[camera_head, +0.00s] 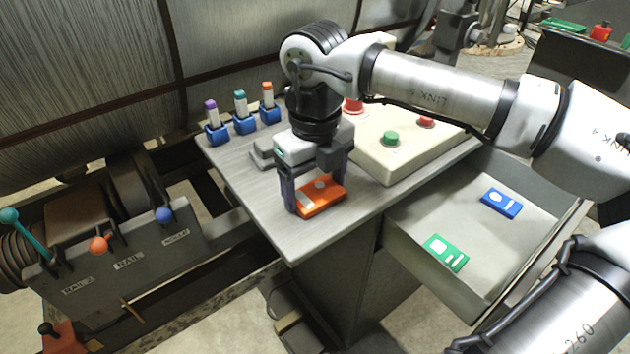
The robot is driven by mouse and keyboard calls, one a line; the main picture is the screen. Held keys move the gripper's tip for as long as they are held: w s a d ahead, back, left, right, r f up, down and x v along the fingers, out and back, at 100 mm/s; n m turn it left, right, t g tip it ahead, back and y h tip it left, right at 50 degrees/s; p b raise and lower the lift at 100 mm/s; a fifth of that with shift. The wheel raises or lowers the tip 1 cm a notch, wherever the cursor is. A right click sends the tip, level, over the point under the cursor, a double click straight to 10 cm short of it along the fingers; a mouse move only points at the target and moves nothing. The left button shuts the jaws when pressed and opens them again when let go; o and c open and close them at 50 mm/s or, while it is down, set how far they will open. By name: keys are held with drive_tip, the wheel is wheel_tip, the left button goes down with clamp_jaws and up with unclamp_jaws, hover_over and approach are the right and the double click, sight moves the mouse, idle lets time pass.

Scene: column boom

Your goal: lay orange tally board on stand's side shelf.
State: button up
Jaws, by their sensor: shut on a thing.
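The orange tally board (325,203) is between the fingers of my gripper (319,194), which is shut on it. The board lies flat, with a light patch and a round mark on its top. It is over the front part of the stand's grey top (285,235); I cannot tell if it touches that top. The side shelf (480,243), a shallow grey tray with raised edges, is at the stand's right and lower than the top. A green board (446,253) and a blue board (501,203) lie in it, apart from each other.
A cream control box (385,165) with green and red buttons stands on the top, right of my gripper. Blue holders (244,125) with capped markers stand at the back left. Levers with coloured knobs (100,243) are at the left. The shelf has bare room between and around its boards.

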sight(315, 191)
drive_tip(key=shift+f+b, duration=0.25)
drive_tip(key=shift+b, duration=0.05)
drive_tip(key=o, duration=1)
drive_tip(key=shift+r, duration=0.15)
wheel_tip(315, 191, up, 12)
drive_tip(key=shift+r+p, duration=0.15)
drive_tip(key=shift+p, duration=0.35)
